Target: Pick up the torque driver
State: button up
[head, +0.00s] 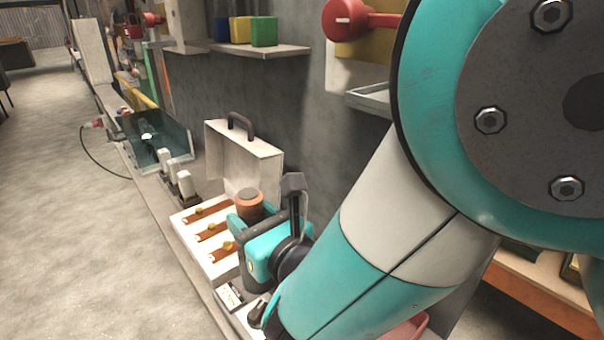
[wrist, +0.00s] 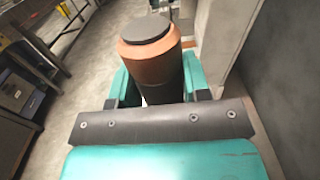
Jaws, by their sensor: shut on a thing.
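The torque driver (head: 249,204) is a thick upright cylinder with a copper-orange collar and a dark cap. In the wrist view the torque driver (wrist: 150,48) stands between my gripper's teal fingers, its dark lower body running down behind the gripper's dark bar. My gripper (head: 241,222) is shut on it, and it also shows in the wrist view (wrist: 158,88). The driver's lower end is hidden, so I cannot tell whether it touches anything below.
A pale open case (head: 243,153) with a handle stands behind the driver. A white tray (head: 186,221) with brown strips and brass knobs lies at its left. A teal bin (head: 172,139) sits further along the bench. A shelf (head: 285,50) holds blue, yellow and green blocks. Open floor (head: 80,240) lies left.

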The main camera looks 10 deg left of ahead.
notch_tip(320, 180, up, 10)
jog(key=p, duration=0.7)
jog(key=shift+p, duration=0.35)
dwell(0.7)
